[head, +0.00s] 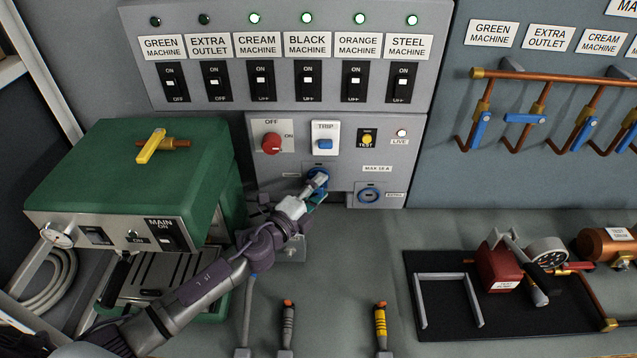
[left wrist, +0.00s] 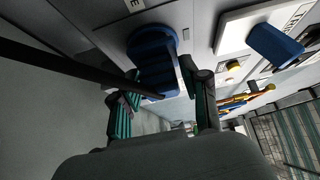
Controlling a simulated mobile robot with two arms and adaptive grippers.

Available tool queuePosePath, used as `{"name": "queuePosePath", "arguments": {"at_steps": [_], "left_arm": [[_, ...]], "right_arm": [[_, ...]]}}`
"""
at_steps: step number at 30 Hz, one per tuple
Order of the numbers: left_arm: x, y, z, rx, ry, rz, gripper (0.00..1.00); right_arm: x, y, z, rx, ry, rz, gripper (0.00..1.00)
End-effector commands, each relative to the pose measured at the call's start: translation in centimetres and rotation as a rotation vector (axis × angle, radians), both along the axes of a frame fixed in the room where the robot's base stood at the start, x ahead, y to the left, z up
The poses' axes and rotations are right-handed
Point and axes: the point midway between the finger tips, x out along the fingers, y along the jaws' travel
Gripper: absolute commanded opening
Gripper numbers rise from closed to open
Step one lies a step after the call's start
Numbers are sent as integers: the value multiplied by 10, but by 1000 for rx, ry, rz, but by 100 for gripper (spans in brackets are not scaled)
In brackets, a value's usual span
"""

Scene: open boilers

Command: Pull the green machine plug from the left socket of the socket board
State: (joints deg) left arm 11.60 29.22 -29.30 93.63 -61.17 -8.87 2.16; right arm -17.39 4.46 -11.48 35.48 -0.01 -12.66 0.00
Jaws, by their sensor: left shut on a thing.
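The socket board is the lower part of the grey wall panel (head: 345,190). The green machine (head: 120,165) stands at the left. Its blue plug (left wrist: 156,72) sits at the blue left socket (left wrist: 150,38), which also shows behind my gripper in the head view (head: 318,174). My left gripper (head: 314,192) is shut on the plug, with one finger on each side of it in the left wrist view (left wrist: 160,104). A dark cable (left wrist: 75,68) runs from the plug to the left. I cannot tell whether the plug is fully seated. My right gripper is not in view.
The right socket (head: 369,195) is close beside. Above are a red knob (head: 271,143), a blue trip switch (head: 325,144) and a row of black switches (head: 308,82).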

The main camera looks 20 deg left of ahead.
Motion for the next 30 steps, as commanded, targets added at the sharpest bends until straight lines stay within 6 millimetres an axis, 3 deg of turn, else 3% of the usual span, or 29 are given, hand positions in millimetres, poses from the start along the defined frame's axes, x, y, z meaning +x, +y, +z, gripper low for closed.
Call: {"name": "queuePosePath", "arguments": {"at_steps": [2,3,11,30], "left_arm": [[0,0,0,0,1,0,0],[0,0,0,0,0,0,44],[0,0,0,0,0,1,0],[-5,-1,-1,0,1,0,0]], "right_arm": [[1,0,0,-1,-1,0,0],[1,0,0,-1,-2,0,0],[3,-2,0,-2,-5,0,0],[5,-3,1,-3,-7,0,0]]}}
